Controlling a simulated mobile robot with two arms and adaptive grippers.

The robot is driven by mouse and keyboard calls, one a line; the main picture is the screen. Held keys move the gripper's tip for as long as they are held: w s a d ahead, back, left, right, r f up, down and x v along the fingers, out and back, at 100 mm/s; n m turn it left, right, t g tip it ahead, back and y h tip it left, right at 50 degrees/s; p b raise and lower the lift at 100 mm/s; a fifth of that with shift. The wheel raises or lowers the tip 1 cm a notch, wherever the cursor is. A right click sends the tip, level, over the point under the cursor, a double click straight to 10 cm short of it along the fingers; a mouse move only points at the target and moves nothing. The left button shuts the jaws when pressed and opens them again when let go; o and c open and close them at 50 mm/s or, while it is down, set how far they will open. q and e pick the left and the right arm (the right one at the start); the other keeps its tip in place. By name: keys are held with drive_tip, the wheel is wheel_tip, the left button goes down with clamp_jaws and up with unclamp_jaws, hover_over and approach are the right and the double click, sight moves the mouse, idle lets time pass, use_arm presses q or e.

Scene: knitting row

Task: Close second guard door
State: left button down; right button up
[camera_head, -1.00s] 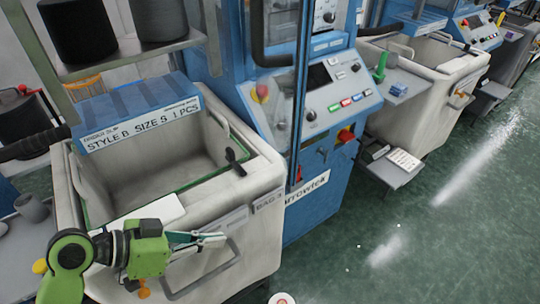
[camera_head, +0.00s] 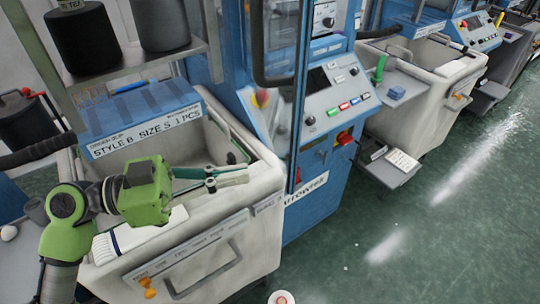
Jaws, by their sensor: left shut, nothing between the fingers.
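A clear guard door (camera_head: 279,120) with a dark frame edge and black handle (camera_head: 256,50) stands at the near blue machine. Its glass overlaps the control panel, and a red button looks hazy through it. I cannot tell whether this is the second door or exactly how far open it is. My left gripper (camera_head: 243,178) is green with slim jaws, shut and empty. It is over the near grey bin, left of and below the door's lower edge, apparently apart from it. My right gripper is not in view.
A control panel (camera_head: 335,95) and a small shelf (camera_head: 395,172) stand to the right. A yarn shelf (camera_head: 135,62) is at upper left. Green floor (camera_head: 400,245) is clear at right.

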sight(287, 166)
use_arm(q)
drive_tip(key=x, duration=0.1)
drive_tip(key=p+x, duration=0.1)
drive_tip(key=x, duration=0.1)
drive_tip(key=p+x, duration=0.1)
drive_tip(key=shift+d+r, duration=0.25)
drive_tip(key=shift+d, duration=0.15)
drive_tip(key=shift+w+d+f+p, duration=0.2)
drive_tip(key=shift+d+p, duration=0.25)
drive_tip(key=shift+d, duration=0.15)
drive_tip(key=shift+d+f, duration=0.1)
drive_tip(key=shift+w+d, duration=0.1)
